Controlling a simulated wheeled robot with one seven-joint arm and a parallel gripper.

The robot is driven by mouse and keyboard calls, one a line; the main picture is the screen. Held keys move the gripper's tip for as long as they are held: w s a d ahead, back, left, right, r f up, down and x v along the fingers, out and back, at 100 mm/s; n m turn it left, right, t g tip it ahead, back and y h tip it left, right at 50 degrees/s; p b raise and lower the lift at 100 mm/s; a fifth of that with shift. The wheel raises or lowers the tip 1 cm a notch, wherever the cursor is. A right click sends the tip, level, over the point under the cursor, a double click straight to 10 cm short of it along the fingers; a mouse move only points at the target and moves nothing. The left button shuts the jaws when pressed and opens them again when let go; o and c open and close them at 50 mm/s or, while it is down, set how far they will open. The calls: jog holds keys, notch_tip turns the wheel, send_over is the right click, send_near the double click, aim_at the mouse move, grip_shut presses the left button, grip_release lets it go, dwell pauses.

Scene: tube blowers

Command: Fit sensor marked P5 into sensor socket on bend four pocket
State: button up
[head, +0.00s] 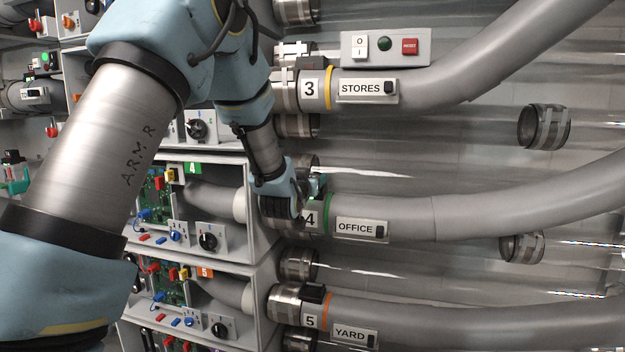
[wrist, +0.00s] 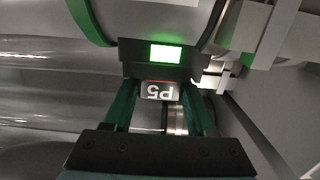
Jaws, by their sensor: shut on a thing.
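My gripper (wrist: 159,88) is shut on the sensor marked P5 (wrist: 160,92), its label upside down in the wrist view, with a green finger on each side. The sensor's far end meets the dark bend four pocket (wrist: 128,52), which shows a lit green window (wrist: 165,53). A thin red line shows where they meet; how deep the sensor sits, I cannot tell. In the head view my gripper (head: 312,185) is at bend four, beside its "4" label (head: 312,219) and green band (head: 328,215). There my gripper hides the sensor and most of the pocket.
Bend three, STORES (head: 361,88), lies above and bend five, YARD (head: 350,334), below, each with a dark pocket. The OFFICE plate (head: 355,228) is right of my gripper. Grey cabinets (head: 262,235) stand close on the left; clear tubes run behind.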

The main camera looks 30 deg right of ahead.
jog(key=shift+f, duration=0.1)
jog(key=o, duration=1.5)
jog(key=shift+c, duration=0.2)
jog(key=b+v, duration=0.3)
jog(key=v, duration=0.8)
jog(key=shift+w, duration=0.1)
